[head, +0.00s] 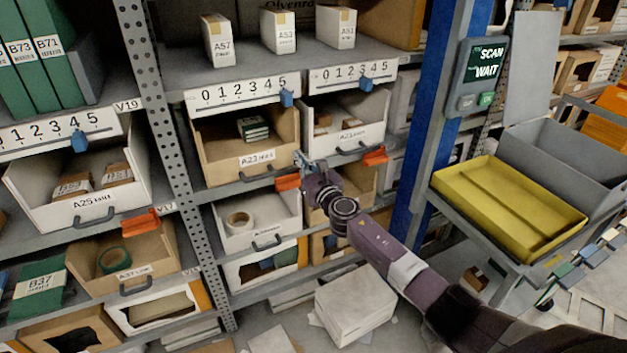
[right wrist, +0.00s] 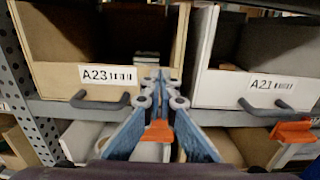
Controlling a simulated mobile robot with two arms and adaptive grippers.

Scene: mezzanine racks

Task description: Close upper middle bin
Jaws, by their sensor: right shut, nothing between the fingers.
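The upper middle bin is a tan bin with label A23 (head: 222,163) on the rack's middle shelf. Its open top shows a small dark green and white pack (head: 253,128) inside, and a dark handle runs low on its front. In the right wrist view the A23 bin (right wrist: 52,80) fills the upper left. My right gripper (head: 302,160) is shut and empty at the bin's front right corner. In the right wrist view its fingertips (right wrist: 160,76) overlap the front's right edge; I cannot tell whether they touch. My left gripper is not in view.
White bin A21 (head: 372,138) stands close to the right, with an orange tag (head: 375,156) below. Another orange tag (head: 288,182) lies under my right gripper. A white bin (head: 233,240) with a tape roll sits below. A blue post (head: 428,120) and yellow tray (head: 505,205) stand right.

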